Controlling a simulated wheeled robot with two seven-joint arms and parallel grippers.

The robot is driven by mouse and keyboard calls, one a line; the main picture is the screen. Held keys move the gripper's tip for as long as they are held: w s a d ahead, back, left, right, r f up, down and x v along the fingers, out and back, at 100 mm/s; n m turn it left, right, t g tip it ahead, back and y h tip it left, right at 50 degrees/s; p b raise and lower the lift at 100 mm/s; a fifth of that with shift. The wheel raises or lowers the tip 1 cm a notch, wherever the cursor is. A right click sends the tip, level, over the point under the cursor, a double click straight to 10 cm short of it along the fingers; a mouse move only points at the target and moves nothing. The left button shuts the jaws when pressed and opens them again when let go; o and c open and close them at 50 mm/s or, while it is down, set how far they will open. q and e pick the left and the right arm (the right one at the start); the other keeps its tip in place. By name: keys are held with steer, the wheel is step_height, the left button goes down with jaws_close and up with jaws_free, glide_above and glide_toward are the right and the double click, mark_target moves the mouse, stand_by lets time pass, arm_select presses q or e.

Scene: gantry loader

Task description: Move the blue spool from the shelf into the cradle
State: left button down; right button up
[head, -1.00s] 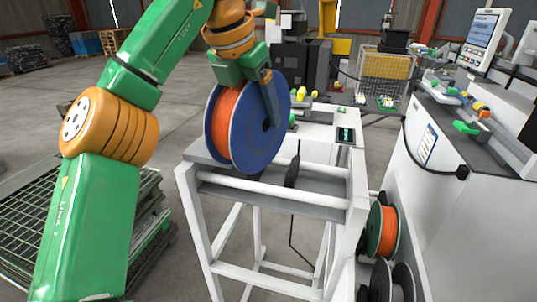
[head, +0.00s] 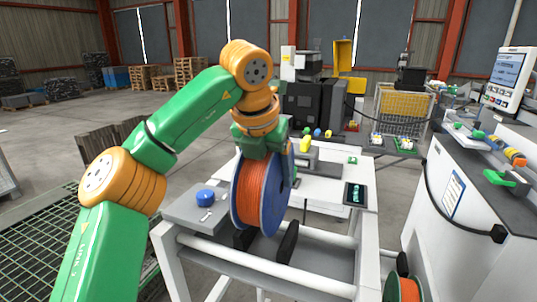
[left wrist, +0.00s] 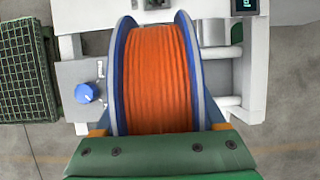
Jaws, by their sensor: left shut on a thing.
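The blue spool (head: 275,205) has blue flanges and orange windings, and stands upright in my left gripper (head: 265,172). The gripper is shut across the spool's two flanges from above; one finger is hidden behind the spool in the head view. In the left wrist view the spool (left wrist: 160,75) fills the middle, between the two fingers (left wrist: 160,130). The cradle (head: 288,242) is a white frame with rails and dark upright supports. The spool's lower edge is at these supports; I cannot tell whether it touches them. My right gripper is not in view.
A blue knob (head: 205,197) sits on the grey plate left of the spool. A small display (head: 355,193) is on the white tabletop at right. Another spool with orange windings (head: 408,290) is low at right. A white machine cabinet (head: 455,205) stands further right.

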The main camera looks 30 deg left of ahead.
arm_select(q)
step_height(320, 180, down, 4)
steer(key=b, duration=0.2)
steer(key=shift+d+f+b, duration=0.1)
steer(key=shift+b, duration=0.25)
steer(key=shift+s+f+b, duration=0.2)
steer(key=shift+f+b, duration=0.35)
steer(key=shift+b, duration=0.05)
steer(key=shift+f, duration=0.15)
steer(key=shift+w+f, duration=0.1)
steer(key=shift+w, duration=0.1)
steer(key=shift+c, duration=0.9)
jaws_free()
steer(key=shift+s, duration=0.1)
steer(key=shift+o, duration=0.9)
steer(key=shift+s, duration=0.1)
